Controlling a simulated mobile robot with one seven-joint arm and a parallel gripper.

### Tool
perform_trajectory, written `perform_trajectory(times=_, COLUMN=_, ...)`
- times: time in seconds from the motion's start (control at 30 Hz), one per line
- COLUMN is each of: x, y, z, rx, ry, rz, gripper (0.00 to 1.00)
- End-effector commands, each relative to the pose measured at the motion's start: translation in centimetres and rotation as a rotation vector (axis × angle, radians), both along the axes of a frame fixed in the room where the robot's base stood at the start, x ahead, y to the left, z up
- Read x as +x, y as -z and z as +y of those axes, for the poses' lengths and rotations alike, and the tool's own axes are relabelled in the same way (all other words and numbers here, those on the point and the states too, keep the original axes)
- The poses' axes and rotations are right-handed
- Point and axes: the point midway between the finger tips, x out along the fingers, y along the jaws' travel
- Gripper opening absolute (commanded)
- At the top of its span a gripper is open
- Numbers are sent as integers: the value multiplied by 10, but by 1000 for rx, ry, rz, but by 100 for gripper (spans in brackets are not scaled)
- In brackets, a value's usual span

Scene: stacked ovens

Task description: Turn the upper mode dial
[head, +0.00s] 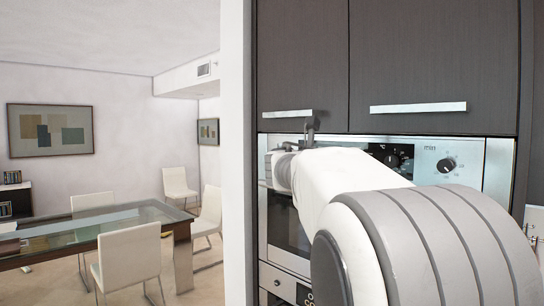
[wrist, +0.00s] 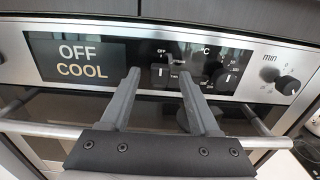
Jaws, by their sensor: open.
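The upper oven's mode dial (wrist: 160,76) is a dark knob with a pale pointer mark, below a small OFF label in the wrist view. My gripper (wrist: 159,75) is open, with one finger to the left of this dial and one to its right. I cannot tell whether the fingertips reach around it or stop just in front; no contact is clear. A display (wrist: 82,58) left of the dial reads OFF COOL. In the head view my gripper (head: 310,131) is small and mostly hidden by my arm, and the mode dial is hidden.
A temperature dial (wrist: 215,76) marked °C sits just right of my right finger. A minute timer dial (wrist: 287,85) is farther right. The oven handle bar (wrist: 40,129) runs below the panel. Dark cabinets (head: 430,60) with a metal handle (head: 417,108) hang above.

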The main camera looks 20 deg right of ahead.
Motion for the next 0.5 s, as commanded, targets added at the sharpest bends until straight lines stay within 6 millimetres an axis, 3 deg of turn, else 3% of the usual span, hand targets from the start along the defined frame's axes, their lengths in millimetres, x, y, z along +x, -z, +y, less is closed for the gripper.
perform_trajectory(times=0.4, x=4, y=0, z=-10, rx=0, ry=0, rz=0, gripper=62)
perform_trajectory(times=0.5, x=4, y=0, z=-10, rx=0, ry=0, rz=0, gripper=46)
